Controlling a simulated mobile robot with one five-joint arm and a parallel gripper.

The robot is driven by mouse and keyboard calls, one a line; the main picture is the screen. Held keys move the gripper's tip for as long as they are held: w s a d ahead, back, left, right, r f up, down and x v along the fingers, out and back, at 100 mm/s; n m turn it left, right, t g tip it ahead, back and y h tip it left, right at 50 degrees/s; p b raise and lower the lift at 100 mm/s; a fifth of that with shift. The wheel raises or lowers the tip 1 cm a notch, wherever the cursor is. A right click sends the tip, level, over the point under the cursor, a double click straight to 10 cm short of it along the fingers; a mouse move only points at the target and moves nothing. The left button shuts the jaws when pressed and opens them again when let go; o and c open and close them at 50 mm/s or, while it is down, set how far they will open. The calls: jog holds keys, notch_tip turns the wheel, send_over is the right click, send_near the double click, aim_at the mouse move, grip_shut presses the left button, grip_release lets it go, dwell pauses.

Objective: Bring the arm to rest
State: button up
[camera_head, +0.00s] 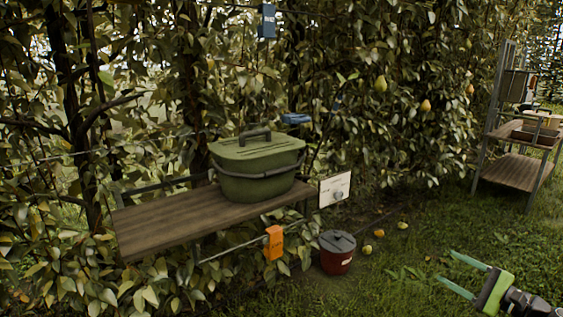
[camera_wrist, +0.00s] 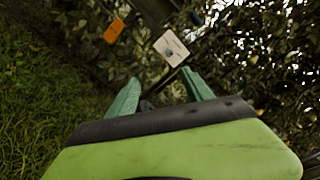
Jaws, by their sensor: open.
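My gripper (camera_head: 464,273) is at the lower right of the head view, above the grass. Its two green fingers are spread apart with nothing between them. In the wrist view the open fingers (camera_wrist: 162,92) point towards the hedge, with a white sign (camera_wrist: 171,47) and an orange tag (camera_wrist: 114,31) beyond them. Most of my arm is outside the head view.
A wooden bench (camera_head: 160,226) holds a lidded green bin (camera_head: 255,178). A red lidded bucket (camera_head: 337,259) stands on the grass beside fallen pears (camera_head: 379,233). A shelf rack (camera_head: 513,171) stands at right. Pears (camera_head: 381,84) hang in the foliage. Grass around my gripper is clear.

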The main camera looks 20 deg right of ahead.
jog(key=w+a+n+g+y, duration=0.35)
jog(key=w+a+y, duration=0.25)
jog(key=w+a, duration=1.05)
jog(key=w+a+f+n+g+y+p, duration=0.15)
jog(key=w+a, duration=0.25)
jog(key=a, duration=0.5)
jog(key=w+a+f+n+g+y, duration=0.1)
jog(key=w+a+f+n+g, duration=0.2)
jog(key=a, duration=0.6)
jog(key=s+a+f+n+g+h+p, duration=0.1)
jog(key=a+f+n+g+h, duration=0.5)
jog(key=a, duration=0.7)
jog(key=s+a+f+n+g+h, duration=0.15)
jog(key=a+f+n+g, duration=0.25)
jog(key=a+f, duration=0.6)
jog(key=d+n+h, duration=0.3)
jog(key=d+h, duration=0.2)
jog(key=d, duration=0.2)
notch_tip(320, 180, up, 38)
jog(key=p, duration=3.8)
jog(key=shift+f+t, duration=0.15)
jog(key=shift+t, duration=0.15)
